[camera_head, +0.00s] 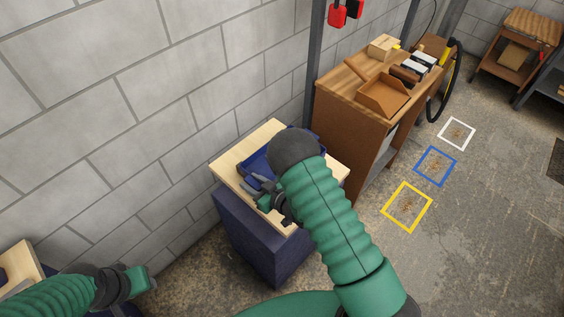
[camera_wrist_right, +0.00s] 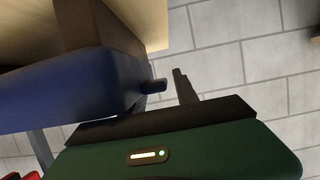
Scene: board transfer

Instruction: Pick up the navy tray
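The navy tray (camera_head: 256,160) sits on the light wooden top of a dark stand, partly hidden behind my right wrist. My right gripper (camera_head: 262,192) is at the tray's near left side, above the wooden top. In the right wrist view the tray (camera_wrist_right: 65,95) fills the left side. The fingers (camera_wrist_right: 170,87) show beside its edge with a gap between them, so the gripper looks open. I cannot tell whether a finger touches the tray. My left gripper (camera_head: 142,281) is at the lower left, away from the tray; its fingers are not clear.
The stand (camera_head: 260,238) is against a grey block wall. A wooden workbench (camera_head: 345,112) with a brown tray (camera_head: 384,95) and small boxes stands to its right. White, blue and yellow floor squares (camera_head: 407,206) lie further right. Another light wooden top (camera_head: 20,262) is at the lower left.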

